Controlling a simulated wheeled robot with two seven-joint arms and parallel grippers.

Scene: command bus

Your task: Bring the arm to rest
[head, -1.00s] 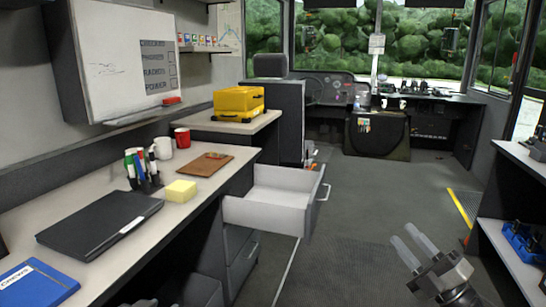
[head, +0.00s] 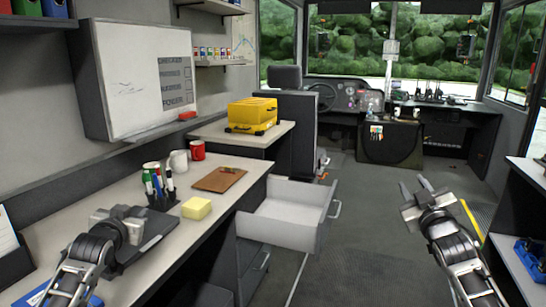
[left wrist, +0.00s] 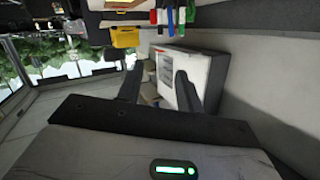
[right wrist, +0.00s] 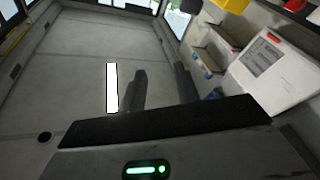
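My left gripper (head: 118,213) is raised in front of the desk at the left of the head view and hides part of the dark laptop (head: 158,232). In the left wrist view its two fingers (left wrist: 158,75) stand apart with nothing between them. My right gripper (head: 418,192) is raised over the floor to the right of the open drawer. In the right wrist view its fingers (right wrist: 160,75) are also apart and empty.
The white drawer (head: 285,218) stands open from the desk. A yellow sponge (head: 196,208), pen holder (head: 161,194), brown clipboard (head: 218,179) and mugs (head: 179,161) are on the desk. The aisle floor (head: 350,225) is clear. A dark shelf (head: 515,215) stands at right.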

